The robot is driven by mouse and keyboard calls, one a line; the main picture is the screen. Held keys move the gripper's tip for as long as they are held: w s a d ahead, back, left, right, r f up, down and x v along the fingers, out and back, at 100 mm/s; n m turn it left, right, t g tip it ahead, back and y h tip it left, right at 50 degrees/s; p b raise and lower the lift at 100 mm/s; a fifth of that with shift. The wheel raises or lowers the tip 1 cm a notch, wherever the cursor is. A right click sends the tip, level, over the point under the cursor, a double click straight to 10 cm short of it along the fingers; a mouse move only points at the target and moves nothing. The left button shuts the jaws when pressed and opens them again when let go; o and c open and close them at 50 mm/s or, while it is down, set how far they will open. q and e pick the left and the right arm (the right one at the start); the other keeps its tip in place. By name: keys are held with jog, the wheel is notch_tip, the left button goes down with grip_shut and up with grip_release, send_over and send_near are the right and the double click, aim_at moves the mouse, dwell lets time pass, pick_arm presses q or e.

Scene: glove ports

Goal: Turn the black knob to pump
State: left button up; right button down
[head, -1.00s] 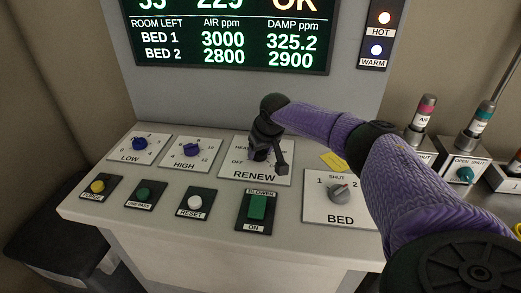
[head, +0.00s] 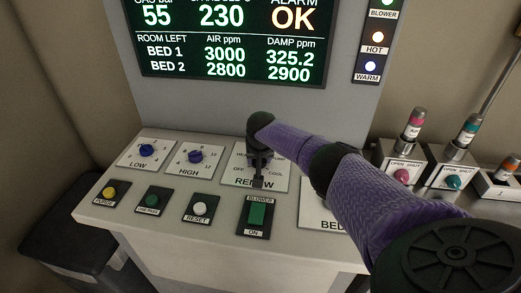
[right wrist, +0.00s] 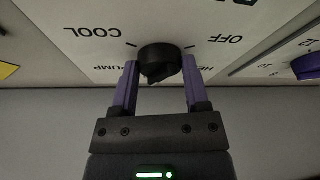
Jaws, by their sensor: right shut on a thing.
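The black knob (right wrist: 160,60) sits on the white RENEW plate (head: 281,182), with COOL, PUMP, OFF and a partly hidden HEAT label around it. In the right wrist view the plate is upside down and the knob stands between my two purple fingers. My right gripper (right wrist: 160,78) is shut on the knob, one finger on each side. In the head view the gripper (head: 258,165) hides most of the knob and part of the labels. I cannot tell for sure which label the knob's pointer faces. My left gripper is not in view.
Blue LOW (head: 147,150) and HIGH (head: 196,156) knobs lie left of the plate. Several buttons and a green BLOWER switch (head: 257,213) sit in front. My right arm covers most of the BED plate (head: 316,206). Valves (head: 402,176) stand at right, a display (head: 222,60) behind.

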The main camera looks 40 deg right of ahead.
jog(key=shift+m+g+h, duration=0.3)
jog(key=shift+m, duration=0.6)
jog(key=shift+w+a+f+m, duration=0.1)
jog(key=shift+m, duration=0.8)
jog(key=shift+w+m+g+h+b, duration=0.1)
jog(key=shift+m+g+h+b, duration=0.45)
jog(key=shift+m+b, duration=0.55)
jog(key=shift+m+g, duration=0.25)
jog(key=shift+m, duration=0.35)
jog(key=shift+b, duration=0.3)
jog(key=shift+c, duration=0.4)
grip_release()
